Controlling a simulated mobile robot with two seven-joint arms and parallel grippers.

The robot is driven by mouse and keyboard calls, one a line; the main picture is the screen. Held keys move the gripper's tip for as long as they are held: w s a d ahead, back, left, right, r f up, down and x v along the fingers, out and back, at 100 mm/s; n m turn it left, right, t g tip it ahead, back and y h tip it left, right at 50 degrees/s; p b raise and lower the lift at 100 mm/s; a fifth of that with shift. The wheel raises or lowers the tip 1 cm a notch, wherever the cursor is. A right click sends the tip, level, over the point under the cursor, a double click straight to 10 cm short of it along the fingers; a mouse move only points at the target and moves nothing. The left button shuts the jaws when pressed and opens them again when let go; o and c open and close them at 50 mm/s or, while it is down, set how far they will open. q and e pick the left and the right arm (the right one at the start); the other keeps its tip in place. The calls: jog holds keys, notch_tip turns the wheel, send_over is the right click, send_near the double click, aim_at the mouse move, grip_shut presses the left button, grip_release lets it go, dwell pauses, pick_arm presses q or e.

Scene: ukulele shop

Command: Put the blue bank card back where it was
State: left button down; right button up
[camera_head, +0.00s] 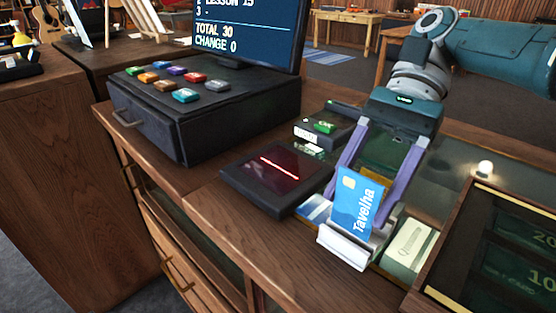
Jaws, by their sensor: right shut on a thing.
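The blue bank card (357,203), marked "Tavelha", stands upright and slightly tilted at the front of the counter. My right gripper (359,212) comes down from the upper right, its two purple fingers on either side of the card, and is shut on it. The card's lower edge is at a small white-and-grey holder (343,247); its front lip hides the bottom, so I cannot tell whether the card rests in it. My left gripper is not in view.
A black scanner with a red line (278,172) lies left of the card. A card terminal with a green key (323,128) stands behind. A cream box (408,246) is close on the right, near a framed banknote tray (470,240). The cash register (205,110) fills the left.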

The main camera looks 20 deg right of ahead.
aim_at(351, 225)
jog(key=shift+f+b, duration=0.7)
jog(key=shift+f, duration=1)
jog(key=shift+f, duration=0.15)
jog(key=o, duration=1.4)
